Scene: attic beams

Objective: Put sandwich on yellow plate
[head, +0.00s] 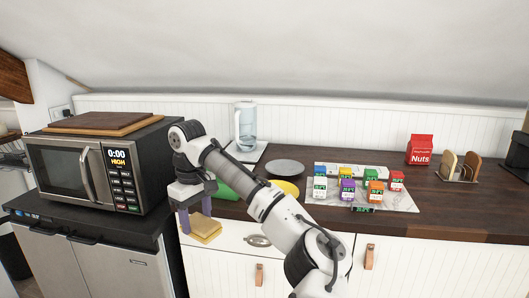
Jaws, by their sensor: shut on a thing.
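The sandwich (206,233), tan and square-edged, is in the head view in front of the counter's front edge, at the gap near the black appliance top. My gripper (197,217), with purple fingers pointing down, is shut on it, and the fingers cover part of it. The yellow plate (288,187) lies on the dark wooden counter to the right of the gripper. My arm hides the plate's lower left part. What shows of the plate is empty.
A green item (226,193) and a grey plate (285,167) lie near the yellow plate. A glass jug (245,128) stands behind. Several small cartons stand on a marble tray (402,201) to the right. A microwave (90,171) stands at the left.

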